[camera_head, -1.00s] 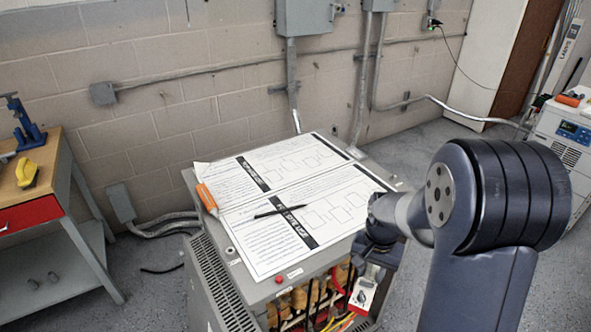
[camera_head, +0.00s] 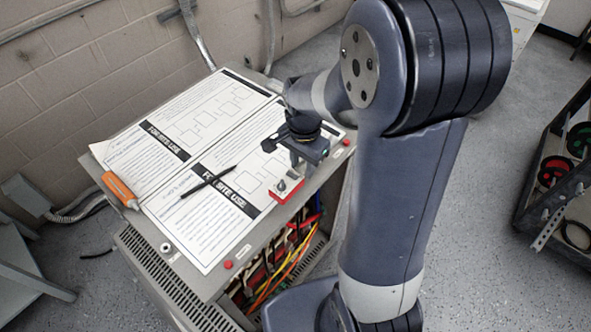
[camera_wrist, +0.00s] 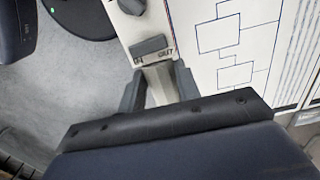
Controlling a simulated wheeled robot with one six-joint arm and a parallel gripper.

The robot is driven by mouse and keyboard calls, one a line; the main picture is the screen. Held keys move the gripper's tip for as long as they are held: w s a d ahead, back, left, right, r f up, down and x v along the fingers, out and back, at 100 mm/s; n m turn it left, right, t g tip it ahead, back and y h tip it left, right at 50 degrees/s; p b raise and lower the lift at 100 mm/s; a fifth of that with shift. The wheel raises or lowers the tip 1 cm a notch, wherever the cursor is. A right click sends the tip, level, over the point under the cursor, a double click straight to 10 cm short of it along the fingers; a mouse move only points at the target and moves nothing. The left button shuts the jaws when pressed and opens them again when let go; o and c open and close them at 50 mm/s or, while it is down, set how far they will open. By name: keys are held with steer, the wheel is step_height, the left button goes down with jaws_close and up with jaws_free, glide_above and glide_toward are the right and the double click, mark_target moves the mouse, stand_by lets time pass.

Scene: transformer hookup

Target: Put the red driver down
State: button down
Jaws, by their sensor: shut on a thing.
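A small red and white box (camera_head: 287,187) with a dark knob and switch is the only thing in view that fits the red driver. My gripper (camera_head: 303,160) is shut on its near end. In the wrist view, the box's pale face (camera_wrist: 143,25) extends beyond my fingers (camera_wrist: 160,83), with a grey switch close to them. The box is over the front right edge of the grey transformer cabinet's top (camera_head: 222,262), beside the printed sheets (camera_head: 180,150). I cannot tell whether it touches the top. No red screwdriver shows apart from it.
An orange-handled tool (camera_head: 120,190) lies at the top's left edge. A black pen (camera_head: 208,181) lies on the sheets. Coloured wires (camera_head: 290,265) fill the open front below. A dark cart (camera_head: 560,190) stands right; open floor lies between.

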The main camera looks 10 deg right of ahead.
mark_target(302, 176)
steer(key=shift+f, duration=2.65)
steer(key=c, duration=1)
jaws_free()
steer(key=shift+c, duration=0.2)
step_height(302, 176, up, 12)
steer(key=shift+r, duration=0.1)
step_height(302, 176, down, 12)
steer(key=shift+s+r, duration=0.1)
steer(key=shift+r, duration=1.95)
